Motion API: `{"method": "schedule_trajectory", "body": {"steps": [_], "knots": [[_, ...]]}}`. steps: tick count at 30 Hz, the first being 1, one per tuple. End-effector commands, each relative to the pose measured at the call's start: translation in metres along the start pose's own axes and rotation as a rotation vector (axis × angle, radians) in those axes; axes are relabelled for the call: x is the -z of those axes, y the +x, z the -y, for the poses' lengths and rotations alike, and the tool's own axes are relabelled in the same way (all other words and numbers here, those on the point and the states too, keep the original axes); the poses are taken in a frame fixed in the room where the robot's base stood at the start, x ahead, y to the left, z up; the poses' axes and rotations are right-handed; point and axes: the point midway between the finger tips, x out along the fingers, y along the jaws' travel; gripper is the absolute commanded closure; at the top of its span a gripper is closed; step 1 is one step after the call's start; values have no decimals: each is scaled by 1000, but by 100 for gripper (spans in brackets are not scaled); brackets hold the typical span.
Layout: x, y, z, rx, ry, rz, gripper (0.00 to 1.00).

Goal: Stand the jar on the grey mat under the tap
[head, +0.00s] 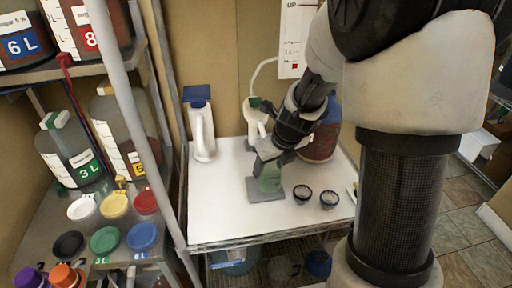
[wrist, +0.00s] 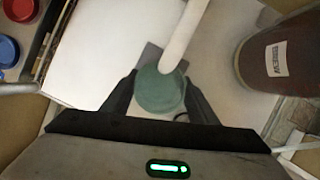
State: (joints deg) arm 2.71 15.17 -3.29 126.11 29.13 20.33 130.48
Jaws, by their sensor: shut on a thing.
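A green jar (head: 270,180) is between the fingers of my gripper (head: 271,160), which is shut on it. The jar looks upright over the grey mat (head: 254,193); I cannot tell whether its base touches the mat. In the wrist view, the jar (wrist: 160,92) is seen from above between both fingers. A corner of the mat (wrist: 150,56) shows beyond it, the rest mostly hidden. The white tap spout (wrist: 185,36) ends over the jar's far rim in that view. In the head view, the white tap (head: 254,122) is partly hidden behind my arm.
A brown bucket (wrist: 282,58) labelled BREW stands to the right. A white container with a blue top (head: 201,130) stands at the back left. The white table (head: 215,213) is clear at left. A shelf post (head: 140,125) rises on the left.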

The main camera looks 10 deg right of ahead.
Motion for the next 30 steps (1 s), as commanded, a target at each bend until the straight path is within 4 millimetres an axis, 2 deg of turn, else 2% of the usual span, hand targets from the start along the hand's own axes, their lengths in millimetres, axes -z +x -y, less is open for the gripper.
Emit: {"method": "schedule_trajectory", "body": {"steps": [3,6,10,15,27,28,30], "knots": [[-18,6,0,0,-2,0,77],[-24,10,0,0,-1,0,77],[-21,19,0,0,1,-1,77],[-12,41,1,0,2,-1,77],[-10,46,0,1,0,1,77],[-9,46,0,0,0,0,45],[-10,46,0,0,0,0,33]]}}
